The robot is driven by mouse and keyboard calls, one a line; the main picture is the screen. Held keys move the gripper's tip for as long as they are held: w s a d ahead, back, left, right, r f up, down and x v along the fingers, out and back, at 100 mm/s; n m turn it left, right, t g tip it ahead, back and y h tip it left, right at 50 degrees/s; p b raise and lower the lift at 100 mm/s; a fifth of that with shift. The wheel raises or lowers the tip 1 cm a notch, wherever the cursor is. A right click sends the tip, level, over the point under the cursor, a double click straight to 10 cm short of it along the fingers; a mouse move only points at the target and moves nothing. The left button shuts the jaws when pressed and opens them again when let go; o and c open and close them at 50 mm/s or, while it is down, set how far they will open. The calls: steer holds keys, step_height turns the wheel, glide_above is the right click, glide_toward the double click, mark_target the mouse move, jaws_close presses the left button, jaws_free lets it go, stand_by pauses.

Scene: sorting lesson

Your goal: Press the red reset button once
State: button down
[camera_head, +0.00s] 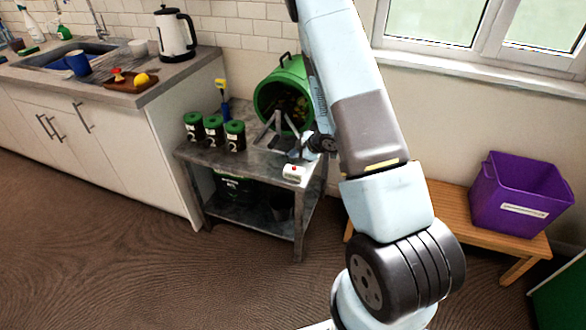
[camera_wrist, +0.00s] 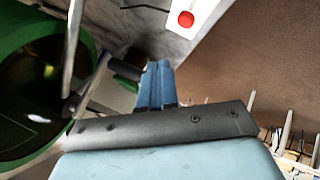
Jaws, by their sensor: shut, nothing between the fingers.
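The red reset button (camera_head: 293,168) sits on a small white box (camera_head: 291,175) at the front right of the grey metal side table. In the wrist view the red button (camera_wrist: 186,19) shows near the top edge, on its white box (camera_wrist: 208,10), which is partly cut off by the frame. My gripper (camera_wrist: 158,68) is shut and empty, its blue fingers pointing up the picture. The button lies beyond the fingertips and a little to their right, with a visible gap. In the head view my arm partly hides the gripper.
A green bin (camera_head: 283,92) lies tipped on the side table (camera_head: 255,158), with a grey metal stand (camera_head: 272,130) close in front. Several dark, green-lidded canisters (camera_head: 214,131) stand at left. A purple crate (camera_head: 515,195) rests on a wooden bench (camera_head: 450,207).

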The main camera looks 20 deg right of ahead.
mark_target(296, 168)
steer(key=shift+f, duration=1.75)
steer(key=shift+s+f, duration=0.1)
steer(key=shift+f, duration=0.7)
stand_by(1.6)
steer(key=shift+r, duration=0.85)
steer(key=shift+r, duration=2.5)
steer(key=shift+r, duration=0.1)
